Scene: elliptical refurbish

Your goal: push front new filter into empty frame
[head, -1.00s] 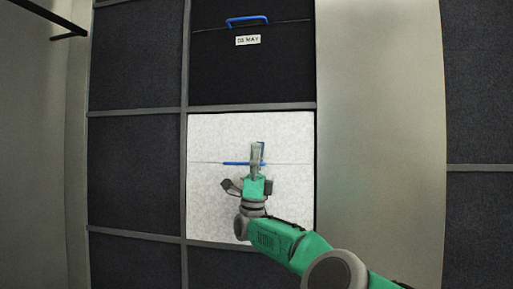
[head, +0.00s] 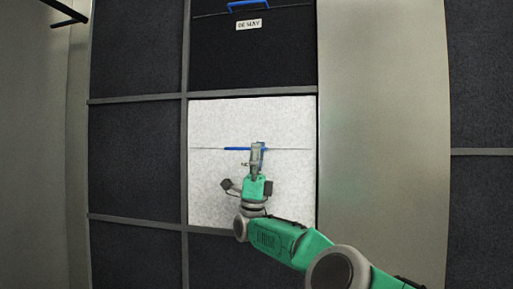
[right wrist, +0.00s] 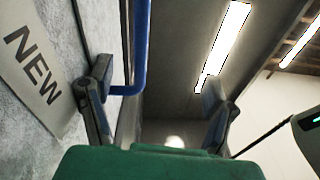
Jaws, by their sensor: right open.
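The new filter is a white speckled square panel (head: 215,190) in the middle of the head view, with a blue handle (head: 235,149) across it. It sits in a grey grid frame (head: 184,165). In the right wrist view, the filter's pale face (right wrist: 25,110) is at the left with a "NEW" label (right wrist: 38,75), and the blue handle (right wrist: 140,45) rises between the fingers. My right gripper (head: 257,150) is open in front of the panel at the handle's right end; it also shows in the wrist view (right wrist: 155,100). I cannot tell whether it touches the handle. The left gripper is not in view.
A black filter (head: 215,60) with a blue handle and a small white label is directly above. Dark panels (head: 135,160) fill the other grid cells. A smooth metal panel (head: 380,120) stands at the right. A dark bar (head: 62,12) juts in at the upper left.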

